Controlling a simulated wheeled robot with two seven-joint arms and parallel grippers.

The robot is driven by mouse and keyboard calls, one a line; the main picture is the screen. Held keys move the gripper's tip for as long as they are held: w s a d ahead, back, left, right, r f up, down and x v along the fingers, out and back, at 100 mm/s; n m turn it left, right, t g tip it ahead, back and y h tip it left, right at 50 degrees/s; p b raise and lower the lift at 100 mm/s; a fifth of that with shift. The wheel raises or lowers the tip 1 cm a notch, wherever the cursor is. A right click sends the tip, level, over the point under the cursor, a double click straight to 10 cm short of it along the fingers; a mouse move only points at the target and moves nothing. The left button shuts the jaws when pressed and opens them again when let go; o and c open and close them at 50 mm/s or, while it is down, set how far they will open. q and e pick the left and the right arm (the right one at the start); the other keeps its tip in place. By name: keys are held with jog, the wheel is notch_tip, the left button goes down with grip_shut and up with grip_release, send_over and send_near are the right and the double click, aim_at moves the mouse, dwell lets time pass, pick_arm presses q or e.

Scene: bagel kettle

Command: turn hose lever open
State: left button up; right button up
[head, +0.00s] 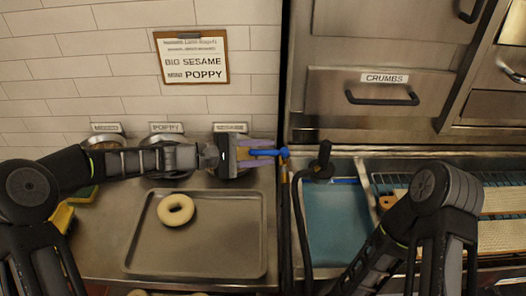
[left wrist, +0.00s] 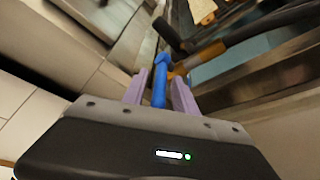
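The blue hose lever (head: 268,152) sticks out to the left from a brass valve (head: 284,165) on the dark hose. My left gripper (head: 258,152) reaches in from the left at the lever, its two purple fingers spread apart. In the left wrist view the lever (left wrist: 160,88) lies between the fingers (left wrist: 160,92), with a visible gap on each side. The gripper is open around the lever. My right arm shows at the lower right of the head view, but its gripper is out of view.
A metal tray (head: 150,250) with a pale bagel (head: 175,209) lies below my left arm. Topping bins stand along the tiled wall behind the arm. A dark hose (head: 299,225) hangs beside a blue-toned basin (head: 335,225). A drawer marked CRUMBS (head: 385,88) is above right.

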pick_arm(q)
grip_shut()
dwell(1.2)
